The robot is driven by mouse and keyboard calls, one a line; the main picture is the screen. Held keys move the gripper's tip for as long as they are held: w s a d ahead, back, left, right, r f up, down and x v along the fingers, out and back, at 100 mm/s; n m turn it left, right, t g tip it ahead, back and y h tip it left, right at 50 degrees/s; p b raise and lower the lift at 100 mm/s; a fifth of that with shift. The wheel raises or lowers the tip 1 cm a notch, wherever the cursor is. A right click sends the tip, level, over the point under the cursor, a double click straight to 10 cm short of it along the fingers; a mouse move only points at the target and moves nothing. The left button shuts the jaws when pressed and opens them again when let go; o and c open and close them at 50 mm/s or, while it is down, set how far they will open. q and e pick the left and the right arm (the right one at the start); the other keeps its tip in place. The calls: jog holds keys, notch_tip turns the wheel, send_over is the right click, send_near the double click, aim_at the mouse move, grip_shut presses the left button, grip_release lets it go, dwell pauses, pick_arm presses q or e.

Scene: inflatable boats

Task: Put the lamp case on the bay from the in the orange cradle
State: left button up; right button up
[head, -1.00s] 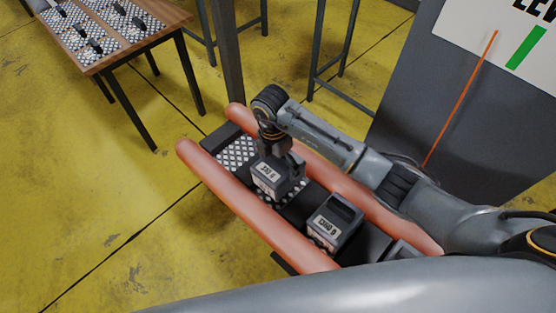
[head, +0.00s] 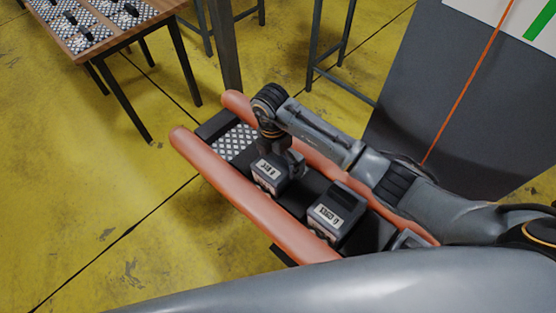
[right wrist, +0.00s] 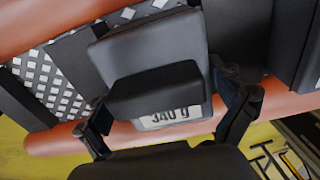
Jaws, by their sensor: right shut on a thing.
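The orange cradle (head: 232,193) has two long orange tubes with dark bays and checker plate (head: 236,143) between them. My right gripper (head: 284,160) is over the cradle, shut on a grey case (head: 268,177) with a dark top and a white label. My left gripper is not in view.
A second grey case (head: 337,212) with a white label stands in the cradle, right of the held one. A wooden table (head: 150,12) with checker-plate mats is at the upper left. A dark grey panel (head: 450,120) stands behind my arm. The yellow floor at left is clear.

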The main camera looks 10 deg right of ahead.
aim_at(275, 158)
jog(key=o, duration=1.1)
jog(key=shift+r, duration=0.1)
notch_tip(275, 158, up, 12)
jog(key=w, duration=0.1)
jog(key=shift+a, duration=0.35)
